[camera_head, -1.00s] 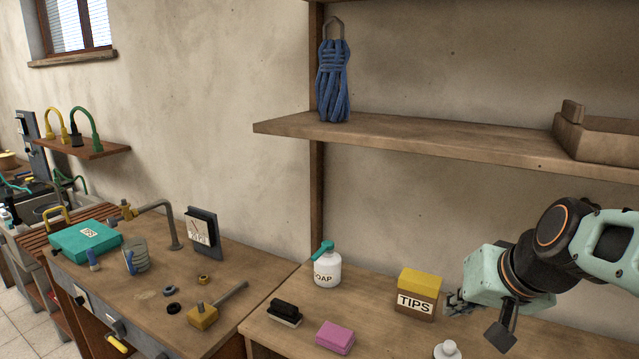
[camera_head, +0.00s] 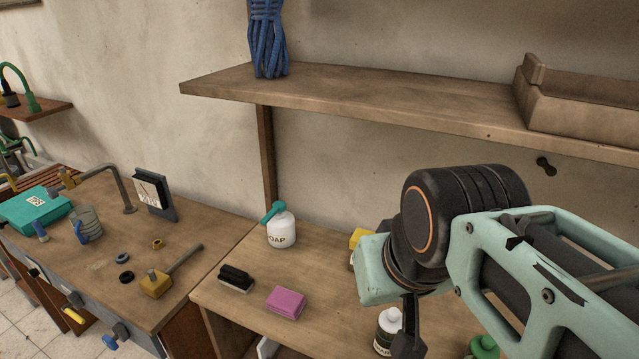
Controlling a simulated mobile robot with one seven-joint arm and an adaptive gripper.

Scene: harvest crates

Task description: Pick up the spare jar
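A small white-topped jar (camera_head: 387,332) stands on the right-hand bench near the bottom edge of the head view. Its label is partly hidden and hard to read, so I cannot be sure that it is the spare jar. My gripper (camera_head: 408,338) hangs from the arm just right of the jar and overlaps its right side in the picture. One dark finger shows. I cannot see the gap between the fingers or whether they touch the jar.
Left of the jar are a pink sponge (camera_head: 286,303), a black brush (camera_head: 236,279) and a soap bottle (camera_head: 281,229). A yellow-topped box (camera_head: 356,238) is mostly behind my arm. A green object (camera_head: 484,347) is at lower right. A wooden shelf (camera_head: 350,97) runs above.

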